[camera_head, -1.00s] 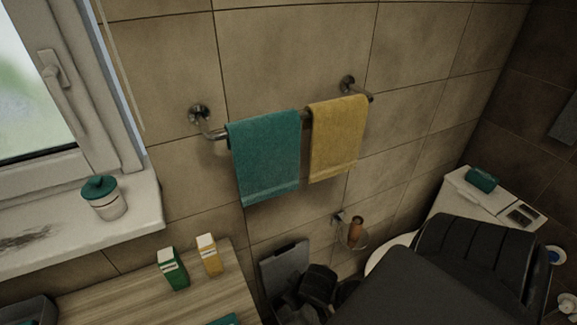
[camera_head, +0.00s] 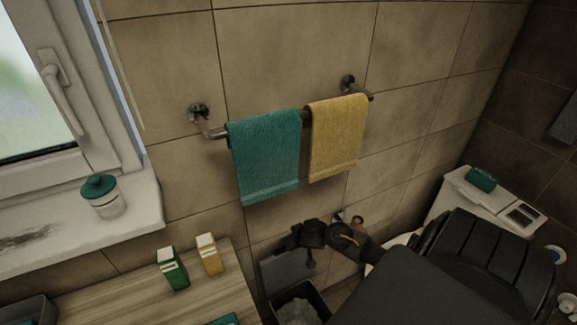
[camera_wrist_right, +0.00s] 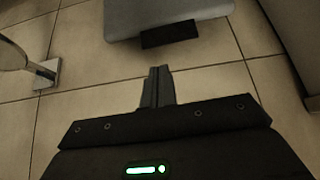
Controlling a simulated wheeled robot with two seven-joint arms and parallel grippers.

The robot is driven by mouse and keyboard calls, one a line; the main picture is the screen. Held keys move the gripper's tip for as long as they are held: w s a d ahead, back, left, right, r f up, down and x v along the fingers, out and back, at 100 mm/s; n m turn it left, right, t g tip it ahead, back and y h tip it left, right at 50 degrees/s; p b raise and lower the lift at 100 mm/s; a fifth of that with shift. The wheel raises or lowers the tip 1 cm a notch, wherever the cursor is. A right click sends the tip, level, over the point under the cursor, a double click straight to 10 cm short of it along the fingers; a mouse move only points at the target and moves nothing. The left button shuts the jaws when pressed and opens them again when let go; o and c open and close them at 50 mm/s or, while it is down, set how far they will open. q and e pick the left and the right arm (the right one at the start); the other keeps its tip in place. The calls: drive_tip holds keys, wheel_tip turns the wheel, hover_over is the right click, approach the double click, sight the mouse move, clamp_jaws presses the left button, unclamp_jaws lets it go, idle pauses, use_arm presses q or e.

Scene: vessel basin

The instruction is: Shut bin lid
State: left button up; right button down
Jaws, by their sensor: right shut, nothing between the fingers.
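The bin (camera_head: 299,303) stands on the floor at the bottom middle of the head view, with a pale liner inside. Its grey lid (camera_head: 274,275) is open, raised at the wall side of the bin; its upper right part is hidden behind my arm. My right gripper (camera_head: 292,243) is at the lid's upper edge in the head view; I cannot tell whether it touches. In the right wrist view its fingers (camera_wrist_right: 158,74) are shut and empty, pointing at the wall tiles. A grey panel with a dark tab, likely the lid (camera_wrist_right: 168,17), lies beyond them, apart. My left gripper is out of view.
A towel bar with a teal towel (camera_head: 265,155) and a yellow towel (camera_head: 337,138) hangs above my right gripper. A wooden counter (camera_head: 130,300) with two small boxes is left of the bin. A toilet (camera_head: 455,190) stands to the right.

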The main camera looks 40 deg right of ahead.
drive_tip(key=x, duration=0.7)
